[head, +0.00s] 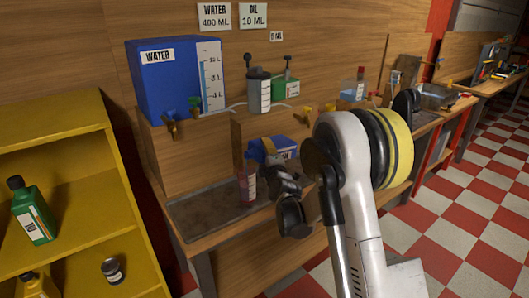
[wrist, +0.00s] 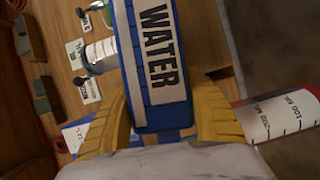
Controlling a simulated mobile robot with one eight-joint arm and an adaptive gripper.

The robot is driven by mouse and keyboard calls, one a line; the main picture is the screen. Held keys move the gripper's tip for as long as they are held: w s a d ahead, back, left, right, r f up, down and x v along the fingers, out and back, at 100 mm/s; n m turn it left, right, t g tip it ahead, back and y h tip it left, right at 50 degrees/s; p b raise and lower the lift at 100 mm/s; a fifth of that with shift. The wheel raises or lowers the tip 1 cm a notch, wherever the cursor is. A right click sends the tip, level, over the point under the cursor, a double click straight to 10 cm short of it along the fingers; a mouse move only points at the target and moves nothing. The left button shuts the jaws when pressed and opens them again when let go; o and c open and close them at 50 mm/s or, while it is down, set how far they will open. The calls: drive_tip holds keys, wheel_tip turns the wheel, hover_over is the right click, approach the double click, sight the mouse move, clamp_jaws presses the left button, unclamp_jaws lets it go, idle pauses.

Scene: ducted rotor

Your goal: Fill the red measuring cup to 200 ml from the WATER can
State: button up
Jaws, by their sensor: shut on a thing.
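The WATER can is blue with a white label. My gripper (head: 268,150) is shut on the WATER can (head: 262,147), above the bench, and the can looks tilted. In the wrist view its label (wrist: 159,45) faces me between the two yellow fingers of my gripper (wrist: 160,118). The red measuring cup (head: 247,186) stands upright on the bench, just below and left of the can. The cup (wrist: 285,122) shows partly at the right of the wrist view, with its scale facing me. I cannot tell the level in the cup or whether water flows.
A big blue WATER tank (head: 160,85) with a level scale and taps stands on a wooden box behind. A clear pump bottle (head: 259,92) and a green container (head: 287,88) are on the ledge. A yellow shelf (head: 60,150) stands left. The dark tray (head: 200,212) has free room left of the cup.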

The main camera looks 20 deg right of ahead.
sight(261, 145)
drive_tip(key=shift+r, duration=0.1)
idle(0.9)
idle(0.6)
drive_tip(key=shift+f+m+g, duration=0.2)
drive_tip(key=shift+m+g, duration=0.1)
drive_tip(key=shift+m, duration=0.35)
drive_tip(key=shift+f+m+g, duration=0.2)
drive_tip(key=shift+m+g, duration=0.1)
drive_tip(key=shift+m, duration=0.35)
drive_tip(key=r+m+p, duration=0.1)
drive_tip(key=a+r+m+g+y+p, duration=0.1)
drive_tip(key=p, duration=0.1)
drive_tip(key=r+m+p, duration=0.1)
drive_tip(key=shift+s+a+r+p, duration=0.25)
drive_tip(key=shift+s+r+p, duration=0.05)
drive_tip(key=shift+r+p, duration=0.1)
drive_tip(key=shift+a+r+m+g+y+p, duration=0.35)
drive_tip(key=shift+m+g+y+p, duration=0.2)
drive_tip(key=shift+m, duration=0.45)
drive_tip(key=shift+s+f, duration=0.1)
